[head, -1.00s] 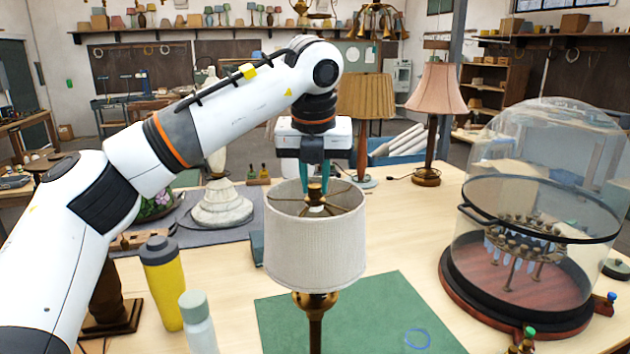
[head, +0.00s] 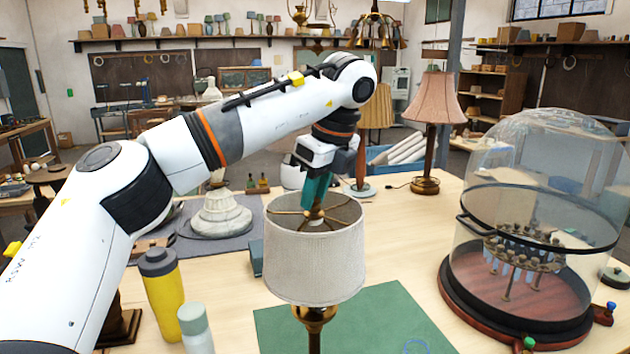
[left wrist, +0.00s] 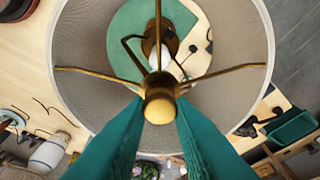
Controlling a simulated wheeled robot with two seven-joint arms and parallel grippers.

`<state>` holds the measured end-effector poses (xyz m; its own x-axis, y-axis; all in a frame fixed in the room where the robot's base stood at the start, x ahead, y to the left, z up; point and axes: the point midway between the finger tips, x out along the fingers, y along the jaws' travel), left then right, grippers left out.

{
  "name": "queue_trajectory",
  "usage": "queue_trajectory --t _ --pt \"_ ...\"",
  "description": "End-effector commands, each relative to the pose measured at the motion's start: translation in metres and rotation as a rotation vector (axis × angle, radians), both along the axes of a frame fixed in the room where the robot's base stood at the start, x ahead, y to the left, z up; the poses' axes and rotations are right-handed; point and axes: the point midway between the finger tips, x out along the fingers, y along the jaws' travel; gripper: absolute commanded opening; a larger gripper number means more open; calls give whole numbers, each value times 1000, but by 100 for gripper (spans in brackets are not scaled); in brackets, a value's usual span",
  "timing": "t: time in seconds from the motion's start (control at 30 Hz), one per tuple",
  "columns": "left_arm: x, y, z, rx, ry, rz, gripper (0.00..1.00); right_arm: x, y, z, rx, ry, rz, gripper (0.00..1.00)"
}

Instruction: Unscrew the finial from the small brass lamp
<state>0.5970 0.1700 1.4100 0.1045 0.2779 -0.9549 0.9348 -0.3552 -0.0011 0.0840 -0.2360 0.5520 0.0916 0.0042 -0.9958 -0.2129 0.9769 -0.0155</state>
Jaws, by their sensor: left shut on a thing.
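The small brass lamp (head: 316,314) stands upright at the front of the table with a pale cloth shade (head: 314,262). Its brass finial (left wrist: 160,104) sits at the hub of the shade's spider arms, inside the open top of the shade. My left gripper (head: 316,210) reaches down into the shade top from above, its green fingers shut on the finial. In the left wrist view the two fingers come up on either side of the round finial, and the hub and brass arms show beyond it. My right gripper is not in view.
A yellow bottle (head: 164,290) and a pale bottle (head: 195,328) stand left of the lamp, near my left arm. A green mat (head: 385,318) lies under the lamp. A glass dome (head: 540,200) on a wooden base stands at the right. A pink-shaded lamp (head: 436,98) stands behind.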

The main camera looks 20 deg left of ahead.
Motion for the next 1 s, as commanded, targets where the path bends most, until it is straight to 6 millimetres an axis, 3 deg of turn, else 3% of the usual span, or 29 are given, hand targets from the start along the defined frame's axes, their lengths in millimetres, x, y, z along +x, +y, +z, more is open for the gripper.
queue_trajectory --t 0.03,0.07,0.23,1.0 --pt "0 0 6 4 1 76 2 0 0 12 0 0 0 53" --pt "0 0 3 3 2 101 2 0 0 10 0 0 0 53" --pt "0 0 3 0 0 89 1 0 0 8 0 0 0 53" --pt "0 0 37 0 -1 84 1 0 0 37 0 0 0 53"
